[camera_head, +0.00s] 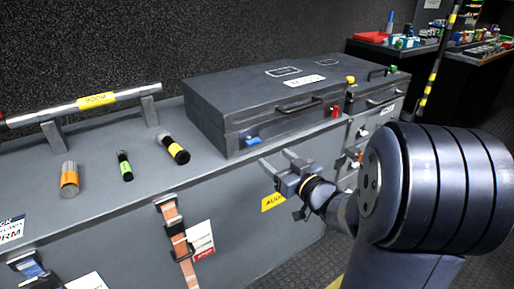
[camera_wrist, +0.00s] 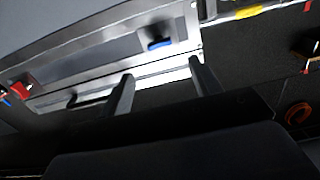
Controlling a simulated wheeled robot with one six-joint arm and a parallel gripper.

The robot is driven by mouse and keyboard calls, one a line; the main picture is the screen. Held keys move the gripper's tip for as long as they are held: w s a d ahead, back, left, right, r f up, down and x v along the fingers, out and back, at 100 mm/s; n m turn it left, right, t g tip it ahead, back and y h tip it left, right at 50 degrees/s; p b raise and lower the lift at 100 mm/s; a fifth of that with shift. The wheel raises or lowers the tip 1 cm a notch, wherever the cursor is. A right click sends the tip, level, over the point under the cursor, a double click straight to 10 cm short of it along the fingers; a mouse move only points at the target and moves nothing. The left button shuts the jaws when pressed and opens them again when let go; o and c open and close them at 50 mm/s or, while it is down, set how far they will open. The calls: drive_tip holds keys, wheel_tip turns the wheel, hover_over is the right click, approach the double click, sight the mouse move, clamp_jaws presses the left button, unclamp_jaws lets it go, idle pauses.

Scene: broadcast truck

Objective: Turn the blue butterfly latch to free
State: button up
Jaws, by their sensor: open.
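The blue butterfly latch (camera_head: 253,141) is on the front face of a dark grey case (camera_head: 290,82), near its left corner. It also shows in the wrist view (camera_wrist: 159,44), at the upper middle. A red latch (camera_head: 334,111) is on the same face to the right, and at the left of the wrist view (camera_wrist: 21,90). My gripper (camera_head: 276,159) is open and empty in front of the case, a little below and right of the blue latch. In the wrist view its two fingers (camera_wrist: 161,68) are spread, with the blue latch beyond the gap and not touched.
The case stands on a grey bench (camera_head: 120,215). A boom pole (camera_head: 95,99) and several dark cylinders with coloured bands lie to the left. An orange strap (camera_head: 175,235) hangs on the bench front. The case's black handle (camera_head: 299,104) lies between the two latches.

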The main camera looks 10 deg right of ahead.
sight(256, 143)
drive_tip(key=b+x, duration=0.1)
drive_tip(key=x, duration=0.8)
drive_tip(key=shift+w+a+b, duration=0.15)
drive_tip(key=shift+w+b, duration=0.15)
drive_tip(key=shift+w, duration=0.1)
drive_tip(key=shift+c, duration=0.6)
drive_tip(key=c, duration=0.9)
